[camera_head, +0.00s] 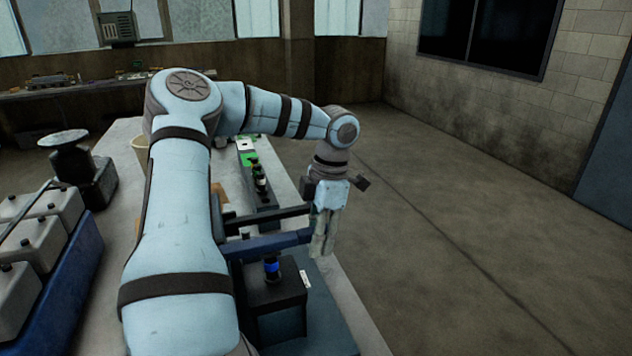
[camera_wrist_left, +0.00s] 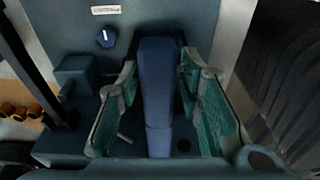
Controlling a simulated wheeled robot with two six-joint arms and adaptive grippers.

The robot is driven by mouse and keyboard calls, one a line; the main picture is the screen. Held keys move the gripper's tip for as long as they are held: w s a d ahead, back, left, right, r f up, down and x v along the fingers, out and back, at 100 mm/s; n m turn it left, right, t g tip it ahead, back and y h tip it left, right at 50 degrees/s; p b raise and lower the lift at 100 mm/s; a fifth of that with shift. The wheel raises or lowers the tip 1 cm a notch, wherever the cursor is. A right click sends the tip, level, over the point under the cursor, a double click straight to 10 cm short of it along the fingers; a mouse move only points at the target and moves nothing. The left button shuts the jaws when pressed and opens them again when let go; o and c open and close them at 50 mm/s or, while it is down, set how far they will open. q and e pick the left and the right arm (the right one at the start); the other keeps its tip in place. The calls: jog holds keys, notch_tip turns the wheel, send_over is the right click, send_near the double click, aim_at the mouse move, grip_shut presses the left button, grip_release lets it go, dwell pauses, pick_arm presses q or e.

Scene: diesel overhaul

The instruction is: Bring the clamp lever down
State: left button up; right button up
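The clamp lever is a long blue bar (camera_head: 268,243) that reaches right from a dark fixture on the bench in the head view. It looks about level there. My left gripper (camera_head: 323,246) points down at the lever's right end. In the left wrist view the blue lever (camera_wrist_left: 156,95) runs between the two green-padded fingers of this gripper (camera_wrist_left: 160,85). Gaps show on both sides of the lever, so the fingers are open around it. Whether one finger touches it is unclear. My right gripper is not in view.
A dark block with a blue-banded knob (camera_head: 272,268) stands just in front of the lever. A dark bar (camera_head: 265,219) runs behind it. A green-and-white item (camera_head: 247,152) lies farther back. A blue crate of pale containers (camera_head: 78,262) is at left. The floor at right is clear.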

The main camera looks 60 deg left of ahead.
pick_arm(q)
jog(key=shift+w, duration=0.15)
jog(key=shift+a+r, duration=0.1)
jog(key=shift+r, duration=0.05)
notch_tip(320, 180, up, 12)
jog(key=w, duration=0.1)
jog(key=shift+w+d+f, duration=0.2)
jog(key=shift+w+d, duration=0.05)
jog(key=shift+w, duration=0.15)
jog(key=shift+a, duration=0.1)
